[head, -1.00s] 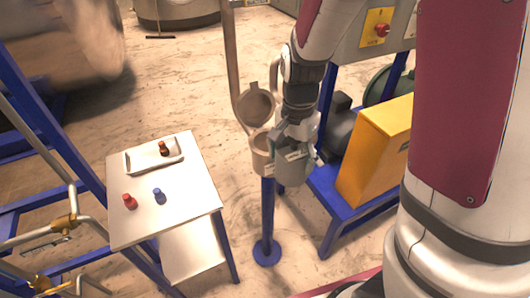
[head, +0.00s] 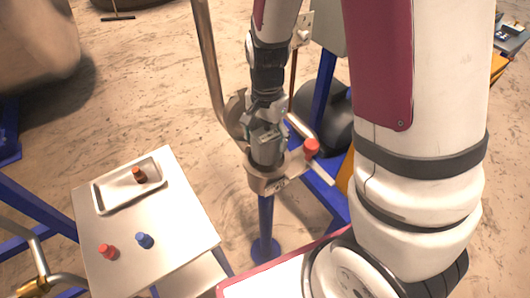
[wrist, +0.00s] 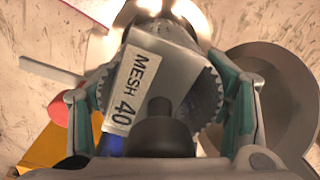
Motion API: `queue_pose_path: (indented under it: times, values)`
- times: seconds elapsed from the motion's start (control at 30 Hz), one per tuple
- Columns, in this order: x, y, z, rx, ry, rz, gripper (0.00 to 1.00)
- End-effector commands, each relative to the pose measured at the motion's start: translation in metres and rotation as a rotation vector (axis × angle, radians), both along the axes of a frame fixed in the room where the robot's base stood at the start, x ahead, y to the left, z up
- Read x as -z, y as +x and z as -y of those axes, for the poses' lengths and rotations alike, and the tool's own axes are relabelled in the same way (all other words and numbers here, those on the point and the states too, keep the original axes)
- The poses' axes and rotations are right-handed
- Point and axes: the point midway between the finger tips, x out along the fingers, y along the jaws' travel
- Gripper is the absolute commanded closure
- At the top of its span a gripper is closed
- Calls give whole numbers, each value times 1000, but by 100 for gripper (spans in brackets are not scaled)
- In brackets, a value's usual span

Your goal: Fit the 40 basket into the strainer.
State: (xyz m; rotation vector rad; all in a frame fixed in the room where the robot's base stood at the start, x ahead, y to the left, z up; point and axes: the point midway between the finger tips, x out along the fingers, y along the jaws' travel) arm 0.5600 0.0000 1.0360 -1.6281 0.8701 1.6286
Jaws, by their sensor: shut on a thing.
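My gripper (head: 268,142) is shut on the 40 basket (head: 267,152), a grey cylinder held about upright. In the wrist view the basket's white label (wrist: 130,90) reads "MESH 40", and the gripper's fingers (wrist: 165,100) clasp it from both sides. The strainer (head: 262,182) is a metal cup on a blue post. The basket's lower end is at the strainer's mouth; I cannot tell how far inside it is. The strainer's lid (head: 237,112) stands open behind on the left, and shows as a grey disc in the wrist view (wrist: 272,75).
A red knob (head: 312,148) on a bar is close right of the strainer. A small table (head: 190,225) at left holds a white tray (head: 108,203) with a brown bottle (head: 139,175), and a red (head: 107,251) and a blue piece (head: 144,240). Blue framing stands at right.

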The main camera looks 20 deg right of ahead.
Motion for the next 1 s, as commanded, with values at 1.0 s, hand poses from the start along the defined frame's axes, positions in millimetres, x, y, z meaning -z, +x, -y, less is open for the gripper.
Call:
queue_pose_path:
  times: [1.0]
  values:
    - [62,1,0,1,0,1,69]
